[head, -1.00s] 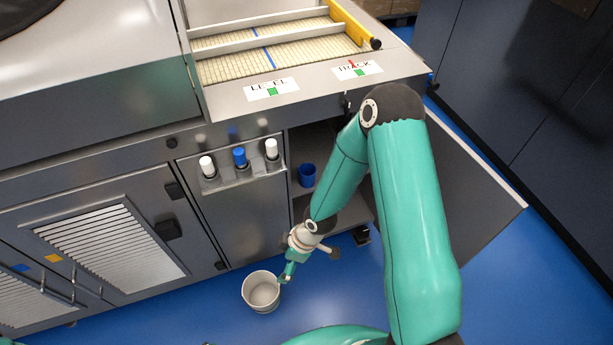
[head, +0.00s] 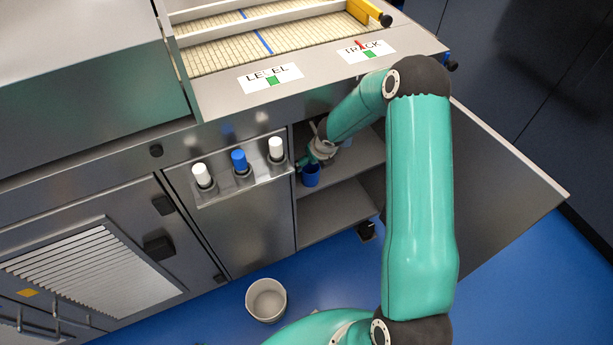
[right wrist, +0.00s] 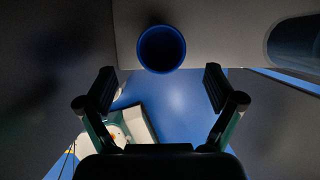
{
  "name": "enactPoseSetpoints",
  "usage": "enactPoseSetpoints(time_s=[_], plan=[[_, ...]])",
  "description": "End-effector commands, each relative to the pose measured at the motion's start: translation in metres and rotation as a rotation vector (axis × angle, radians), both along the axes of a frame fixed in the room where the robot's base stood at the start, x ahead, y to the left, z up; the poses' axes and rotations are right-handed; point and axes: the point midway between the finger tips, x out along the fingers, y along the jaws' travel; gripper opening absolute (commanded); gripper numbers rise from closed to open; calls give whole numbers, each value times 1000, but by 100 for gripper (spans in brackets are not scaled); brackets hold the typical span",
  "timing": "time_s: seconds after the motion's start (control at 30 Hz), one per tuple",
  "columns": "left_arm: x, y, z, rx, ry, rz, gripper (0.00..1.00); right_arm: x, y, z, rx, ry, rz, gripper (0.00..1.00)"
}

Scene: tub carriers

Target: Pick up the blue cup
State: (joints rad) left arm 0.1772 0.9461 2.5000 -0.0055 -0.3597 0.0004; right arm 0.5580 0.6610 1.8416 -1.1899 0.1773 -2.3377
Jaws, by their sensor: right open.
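The blue cup (head: 311,177) stands on the upper shelf inside the open cabinet compartment. My right gripper (head: 307,162) has reached into the compartment and is right at the cup, partly overlapping its top in the head view. In the right wrist view, the cup (right wrist: 161,50) is just beyond the fingertips and centred between them. The fingers of my right gripper (right wrist: 158,88) are spread wide, with nothing held. Whether a finger touches the cup cannot be told. My left gripper is not in view.
The compartment's door (head: 490,195) stands open to the right. A rack (head: 240,184) with two white-capped and one blue-capped item is on the panel left of the opening. A white bucket (head: 266,300) stands on the blue floor. A lower shelf (head: 335,212) looks empty.

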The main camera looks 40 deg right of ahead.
Motion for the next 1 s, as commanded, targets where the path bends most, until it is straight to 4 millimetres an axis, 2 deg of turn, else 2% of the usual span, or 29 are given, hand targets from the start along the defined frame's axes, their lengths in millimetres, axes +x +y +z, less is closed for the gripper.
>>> enactPoseSetpoints(time_s=[0.03,0.1,0.37,0.57,0.7,0.97,1.0], plan=[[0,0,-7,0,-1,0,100,0,-3,-13,0,2,-4,92],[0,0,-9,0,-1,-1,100,2,-6,-21,1,2,-11,92],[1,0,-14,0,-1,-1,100,7,-9,-36,1,2,-13,92],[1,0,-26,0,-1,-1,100,18,-8,-63,1,2,-15,92],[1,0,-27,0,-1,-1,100,23,-10,-75,1,1,-16,92],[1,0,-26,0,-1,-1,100,25,-11,-76,1,0,-16,92],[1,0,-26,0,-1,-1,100,25,-11,-76,1,1,-16,89]])
